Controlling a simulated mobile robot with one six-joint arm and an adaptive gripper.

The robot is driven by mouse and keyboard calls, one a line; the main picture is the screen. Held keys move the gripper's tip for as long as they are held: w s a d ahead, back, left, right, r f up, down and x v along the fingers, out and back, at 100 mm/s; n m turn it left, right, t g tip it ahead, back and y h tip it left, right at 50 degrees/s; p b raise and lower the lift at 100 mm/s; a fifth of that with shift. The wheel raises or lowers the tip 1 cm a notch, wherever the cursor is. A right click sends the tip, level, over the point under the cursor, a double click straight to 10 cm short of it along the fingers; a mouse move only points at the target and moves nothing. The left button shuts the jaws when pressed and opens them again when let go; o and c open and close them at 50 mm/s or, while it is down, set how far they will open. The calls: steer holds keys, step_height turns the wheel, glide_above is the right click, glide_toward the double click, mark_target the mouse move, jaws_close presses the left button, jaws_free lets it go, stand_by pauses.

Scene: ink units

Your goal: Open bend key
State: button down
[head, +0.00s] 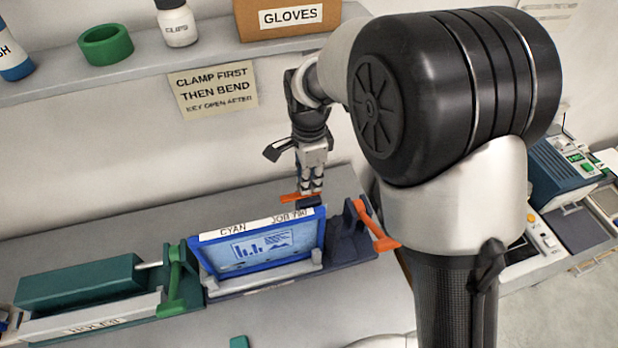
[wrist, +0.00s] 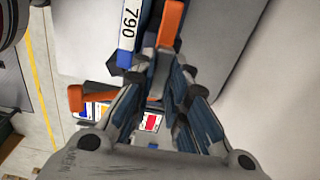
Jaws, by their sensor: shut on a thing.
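A blue-framed plate (head: 262,248) labelled CYAN JOB 790 stands in a dark bender fixture (head: 352,240). Its 790 label end (wrist: 127,45) shows in the wrist view. A rear orange handle (head: 290,198) lies behind the plate's top edge; it also shows in the wrist view (wrist: 172,20). My gripper (head: 312,189) points down at the right end of this handle and is shut on it. A front orange lever (head: 376,228) slants down at the fixture's right; it also shows in the wrist view (wrist: 90,99). No marking tells which one is the bend key.
A green punch unit (head: 80,282) labelled HOLES stands to the left. A sign (head: 213,88) hangs behind, under a shelf (head: 150,60) with a box, bottles and a green ring. Consoles (head: 570,170) stand at right. Bench space behind the fixture is clear.

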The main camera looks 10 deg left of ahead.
stand_by(0.6)
steer(key=c, duration=1.6)
jaws_free()
steer(key=shift+o, duration=0.2)
step_height(320, 180, up, 12)
